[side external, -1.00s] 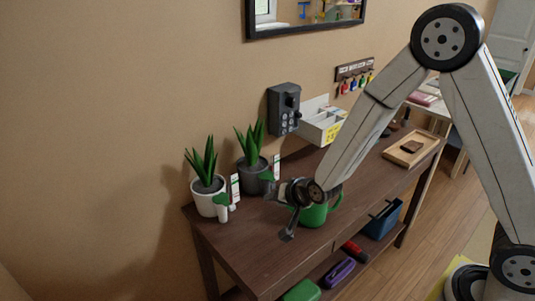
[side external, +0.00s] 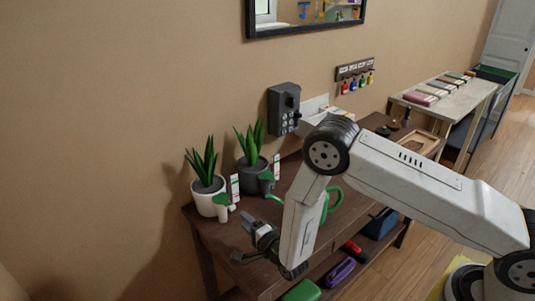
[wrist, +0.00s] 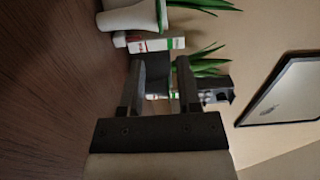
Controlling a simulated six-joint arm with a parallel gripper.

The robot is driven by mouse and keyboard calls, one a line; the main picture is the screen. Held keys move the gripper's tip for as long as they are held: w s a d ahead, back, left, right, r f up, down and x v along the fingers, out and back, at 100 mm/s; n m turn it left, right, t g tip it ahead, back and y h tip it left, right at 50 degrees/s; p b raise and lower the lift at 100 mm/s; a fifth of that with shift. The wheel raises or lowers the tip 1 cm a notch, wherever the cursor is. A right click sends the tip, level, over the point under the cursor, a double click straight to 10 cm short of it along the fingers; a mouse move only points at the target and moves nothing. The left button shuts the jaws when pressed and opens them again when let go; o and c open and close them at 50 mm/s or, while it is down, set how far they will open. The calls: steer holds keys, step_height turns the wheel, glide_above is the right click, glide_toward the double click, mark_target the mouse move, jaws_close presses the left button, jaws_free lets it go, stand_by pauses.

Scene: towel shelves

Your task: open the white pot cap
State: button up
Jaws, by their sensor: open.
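The white pot (side external: 205,206) with a spiky green plant stands at the near left end of the brown table. In the wrist view the white pot (wrist: 128,18) is at the top, and only a green edge (wrist: 160,16) of the cap area shows. My gripper (side external: 243,237) is open and empty, to the right of and nearer the camera than the white pot, apart from it. Its fingers (wrist: 160,66) point toward the pots.
A green watering can (side external: 333,197) is partly hidden by my arm. A grey keypad box (side external: 284,108) is on the wall. The lower shelf holds a purple item (side external: 340,273).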

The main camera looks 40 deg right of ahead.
mark_target(228, 205)
steer(key=shift+w, duration=0.1)
steer(key=shift+w, duration=3.75)
jaws_close()
